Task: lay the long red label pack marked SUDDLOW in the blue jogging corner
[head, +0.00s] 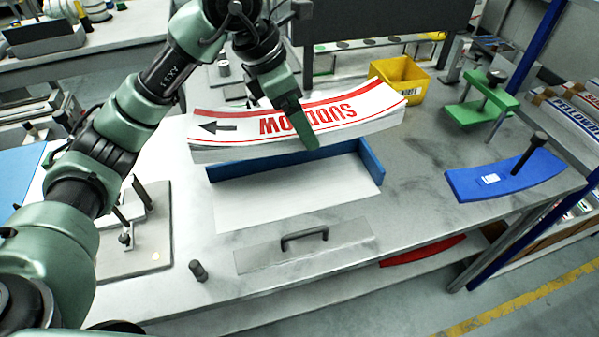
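The long SUDDLOW label pack (235,128) is a thick, curved white stack with red bands, red lettering upside down to me and a black arrow. It hangs level or nearly so over the back of the blue jogging corner (371,163), with a gap beneath it. The corner has a low blue back wall, partly hidden by the pack, a blue right wall and a pale floor. My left gripper (303,127) is shut on the pack near its middle, one green finger across the top; the other finger is hidden. My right gripper is not in view.
A clear plate with a black handle (305,238) lies in front of the corner. A black knob (198,270) stands at the front left. A yellow bin (400,77), green clamp stand (480,104) and curved blue plate with handle (506,176) are to the right.

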